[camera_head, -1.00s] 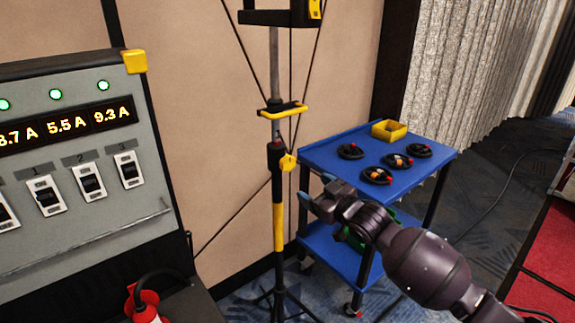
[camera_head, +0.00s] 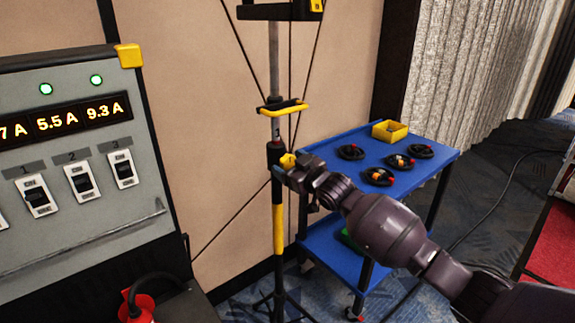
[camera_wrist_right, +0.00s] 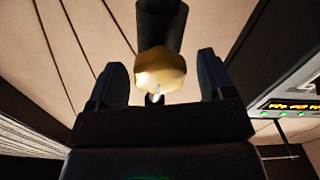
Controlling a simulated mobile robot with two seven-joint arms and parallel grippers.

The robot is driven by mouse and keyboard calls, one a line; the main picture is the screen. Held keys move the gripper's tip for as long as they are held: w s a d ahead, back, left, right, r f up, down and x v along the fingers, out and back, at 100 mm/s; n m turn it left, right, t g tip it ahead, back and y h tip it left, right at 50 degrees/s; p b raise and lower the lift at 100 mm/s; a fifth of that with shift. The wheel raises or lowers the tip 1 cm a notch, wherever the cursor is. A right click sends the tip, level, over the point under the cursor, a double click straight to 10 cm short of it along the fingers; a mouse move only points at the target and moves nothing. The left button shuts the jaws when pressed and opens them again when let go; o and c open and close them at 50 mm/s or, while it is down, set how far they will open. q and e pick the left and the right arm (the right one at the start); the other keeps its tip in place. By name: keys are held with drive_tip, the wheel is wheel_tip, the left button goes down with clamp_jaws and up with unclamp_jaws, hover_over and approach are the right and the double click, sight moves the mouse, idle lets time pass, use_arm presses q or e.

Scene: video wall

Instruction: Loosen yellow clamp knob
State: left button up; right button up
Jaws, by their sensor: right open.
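The yellow clamp knob (camera_head: 288,160) sits on the black collar of the upright stand pole (camera_head: 278,220) in the head view. My right gripper (camera_head: 282,174) is at the knob, and its fingers partly cover the knob's lower part. In the right wrist view the knob (camera_wrist_right: 160,70) lies between the two open fingertips of the gripper (camera_wrist_right: 160,80), with a visible gap on each side. The dark pole stands behind the knob there. My left gripper is in neither view.
A blue cart (camera_head: 335,148) with coiled cables and a yellow bin (camera_head: 390,131) stands right of the pole. A yellow-and-black handle (camera_head: 283,108) juts from the pole above the knob.

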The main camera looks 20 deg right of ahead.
drive_tip(key=shift+w+a, duration=0.1)
drive_tip(key=shift+w, duration=0.3)
drive_tip(key=c, duration=0.9)
